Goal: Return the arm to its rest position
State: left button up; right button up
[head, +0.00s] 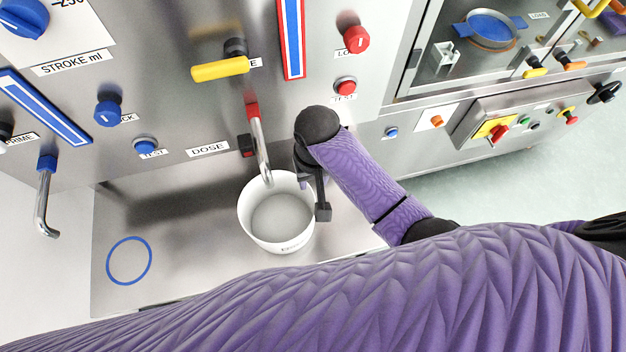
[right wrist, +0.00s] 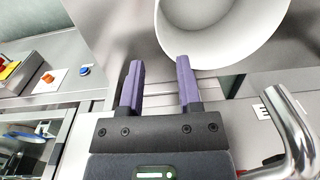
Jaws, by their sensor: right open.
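My right gripper (head: 318,190) is beside the right wall of a white bucket (head: 245,222) in the head view. In the right wrist view the gripper (right wrist: 160,72) has its two purple fingers apart with nothing between them. The bucket (right wrist: 215,62) shows just beyond the fingertips there; I cannot tell whether they touch it. My purple right forearm (head: 362,175) reaches up and right of the bucket. My left gripper is not in view.
The bucket stands on a steel shelf under a bent metal spout (head: 262,150) with a red collar. A panel with a yellow lever (head: 220,69), knobs and buttons rises behind. A second spout (head: 43,205) hangs left, near an empty blue ring (head: 129,239) on the shelf.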

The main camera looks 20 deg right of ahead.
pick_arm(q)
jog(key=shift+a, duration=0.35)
pick_arm(e)
jog(key=shift+s+f, duration=0.1)
jog(key=shift+s, duration=0.2)
jog(key=s+d+r+n+t, duration=0.1)
jog(key=s+d+r+t, duration=0.1)
jog(key=s+d+r, duration=0.3)
jog(key=s+d+r+n+t, duration=0.1)
jog(key=s+d, duration=0.1)
jog(key=s, duration=0.6)
notch_tip(320, 180, down, 23)
jog(key=s+g+b, duration=0.1)
jog(key=s+b, duration=0.1)
jog(key=b, duration=0.4)
pick_arm(q)
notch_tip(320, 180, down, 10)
jog(key=b, duration=0.4)
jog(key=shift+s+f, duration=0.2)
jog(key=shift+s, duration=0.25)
pick_arm(e)
jog(key=s+d+f+g, duration=0.1)
jog(key=s+d+f, duration=0.2)
jog(key=s+f, duration=1)
notch_tip(320, 180, down, 3)
jog(key=shift+s+f+n+h, duration=0.1)
jog(key=shift+s+n+h, duration=0.15)
jog(key=shift+n+h, duration=0.05)
